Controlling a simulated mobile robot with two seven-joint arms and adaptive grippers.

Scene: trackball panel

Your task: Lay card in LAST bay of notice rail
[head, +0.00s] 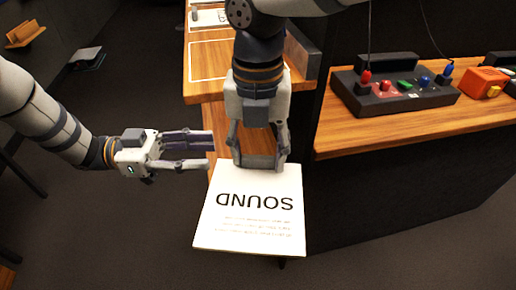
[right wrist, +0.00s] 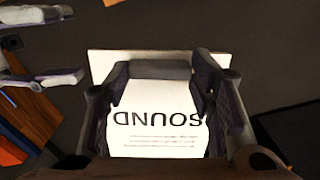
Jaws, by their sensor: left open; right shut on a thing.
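The white card (head: 250,215), printed SOUND and upside down in the head view, is gripped at its upper edge by my right gripper (head: 258,163). It is held out in front of the wooden ledge; the right wrist view also shows the card (right wrist: 155,130) between the fingers. My left gripper (head: 209,152) is open and empty, just left of the card's upper corner. Its fingers also show at the left of the right wrist view (right wrist: 62,45). A wooden ledge with white-outlined bays (head: 210,60), apparently the notice rail, runs away behind my right arm, which hides part of it.
A white sheet (head: 208,16) lies in the far outlined area. A wooden counter (head: 420,125) at the right bears a black control box (head: 395,95) with coloured knobs and an orange box (head: 483,82). A dark panel stands below it. Dark floor is open at the left.

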